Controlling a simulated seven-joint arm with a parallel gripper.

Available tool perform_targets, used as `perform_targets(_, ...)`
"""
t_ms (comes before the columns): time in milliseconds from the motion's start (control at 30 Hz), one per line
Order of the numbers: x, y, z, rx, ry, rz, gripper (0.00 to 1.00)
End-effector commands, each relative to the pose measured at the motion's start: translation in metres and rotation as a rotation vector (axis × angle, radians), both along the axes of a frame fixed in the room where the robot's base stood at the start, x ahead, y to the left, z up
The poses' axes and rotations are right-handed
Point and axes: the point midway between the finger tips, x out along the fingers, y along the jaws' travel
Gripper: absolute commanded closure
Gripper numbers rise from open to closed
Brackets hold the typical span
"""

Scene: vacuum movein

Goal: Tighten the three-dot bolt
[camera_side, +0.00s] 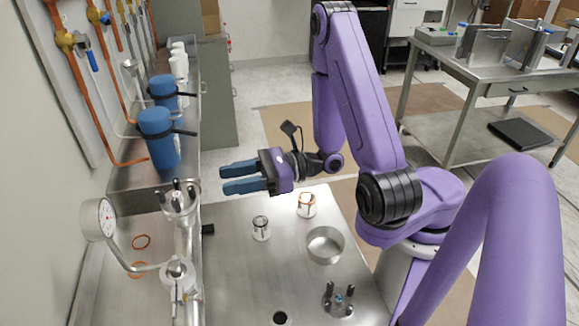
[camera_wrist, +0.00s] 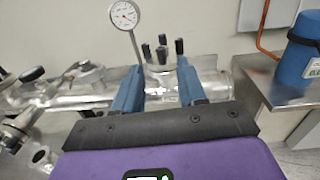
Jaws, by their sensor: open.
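Several black-knobbed bolts (camera_side: 177,185) stand upright around a metal flange (camera_side: 181,207) on the vacuum pipework at left. In the wrist view the bolts (camera_wrist: 162,47) stand beyond my fingers, on the flange (camera_wrist: 165,70). The dot marks are too small to make out, so I cannot tell which bolt has three dots. My gripper (camera_side: 223,180) is open and empty, with its blue fingers level and pointing left. It is above the metal table, to the right of the flange and apart from it. In the wrist view my gripper (camera_wrist: 160,68) frames the flange between its fingers.
A pressure gauge (camera_side: 99,219) rises left of the flange. Blue cylinders (camera_side: 159,140) stand behind it. The table (camera_side: 250,280) bears a metal ring (camera_side: 325,246), two small glass-like pieces (camera_side: 261,228) (camera_side: 306,206) and a black-pegged flange (camera_side: 338,300).

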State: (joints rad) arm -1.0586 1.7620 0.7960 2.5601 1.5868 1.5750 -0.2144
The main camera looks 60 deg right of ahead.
Motion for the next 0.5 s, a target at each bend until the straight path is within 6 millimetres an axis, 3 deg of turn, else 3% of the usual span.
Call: perform_targets(500,-0.049,-0.059,0.0,-0.001,-0.001,-0.01,0.59)
